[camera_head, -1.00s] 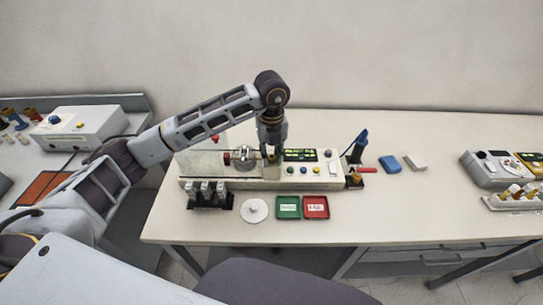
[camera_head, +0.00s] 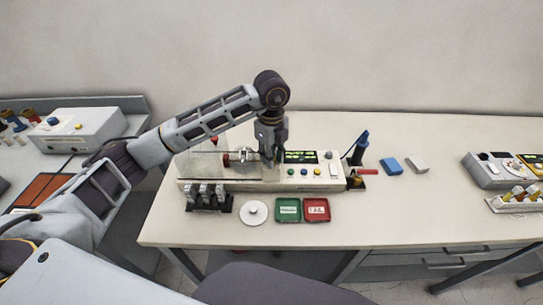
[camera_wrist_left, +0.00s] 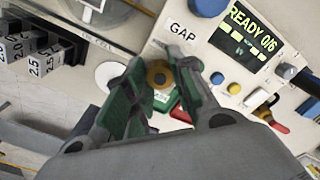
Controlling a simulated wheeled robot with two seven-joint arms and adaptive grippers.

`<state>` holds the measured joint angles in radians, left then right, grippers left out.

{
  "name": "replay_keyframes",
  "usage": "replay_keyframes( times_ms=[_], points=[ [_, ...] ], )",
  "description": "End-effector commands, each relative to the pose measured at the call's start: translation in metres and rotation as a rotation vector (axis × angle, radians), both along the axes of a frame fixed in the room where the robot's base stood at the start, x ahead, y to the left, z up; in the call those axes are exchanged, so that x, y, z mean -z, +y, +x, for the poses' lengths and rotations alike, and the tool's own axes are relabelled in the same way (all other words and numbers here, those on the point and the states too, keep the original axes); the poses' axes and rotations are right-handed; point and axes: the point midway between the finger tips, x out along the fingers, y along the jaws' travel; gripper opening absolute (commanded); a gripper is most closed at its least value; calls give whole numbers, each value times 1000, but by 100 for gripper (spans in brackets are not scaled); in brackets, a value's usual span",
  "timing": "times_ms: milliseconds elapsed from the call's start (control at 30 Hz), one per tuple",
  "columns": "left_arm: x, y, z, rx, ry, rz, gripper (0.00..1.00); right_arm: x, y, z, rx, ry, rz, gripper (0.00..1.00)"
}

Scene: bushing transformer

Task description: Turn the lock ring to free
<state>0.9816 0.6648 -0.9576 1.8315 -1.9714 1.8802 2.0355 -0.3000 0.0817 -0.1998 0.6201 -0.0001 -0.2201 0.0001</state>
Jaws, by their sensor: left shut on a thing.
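A round brass ring (camera_wrist_left: 160,73) with a dark centre sits beside the GAP label on the bench device (camera_head: 290,184); I take it for the lock ring. My left gripper (camera_wrist_left: 163,88) points down at it, a finger on each side, and is shut on it. In the head view my left gripper (camera_head: 270,155) stands over the middle of the device and hides the ring. The device's display (camera_wrist_left: 246,30) reads READY 0/6. My right gripper is not in view.
In front of the device are a rack of labelled blocks (camera_head: 207,196), a white disc (camera_head: 253,213), a green tray (camera_head: 288,210) and a red tray (camera_head: 317,210). A clear-walled part with a metal fixture (camera_head: 243,155) is just left of my gripper.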

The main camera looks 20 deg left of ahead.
Motion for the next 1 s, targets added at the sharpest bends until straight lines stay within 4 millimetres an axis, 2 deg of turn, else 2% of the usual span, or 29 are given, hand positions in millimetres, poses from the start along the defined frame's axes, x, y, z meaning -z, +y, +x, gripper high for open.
replay_keyframes(
  times_ms=[367,400,567,1000],
  points=[
    [-2,0,1,-9,-5,-1,1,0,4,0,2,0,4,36],
    [-2,0,2,-9,-5,-1,26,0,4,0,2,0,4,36],
    [-2,0,1,-8,-4,-1,46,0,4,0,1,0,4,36],
    [-3,0,0,-6,-1,0,48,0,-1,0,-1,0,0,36]
  ],
)
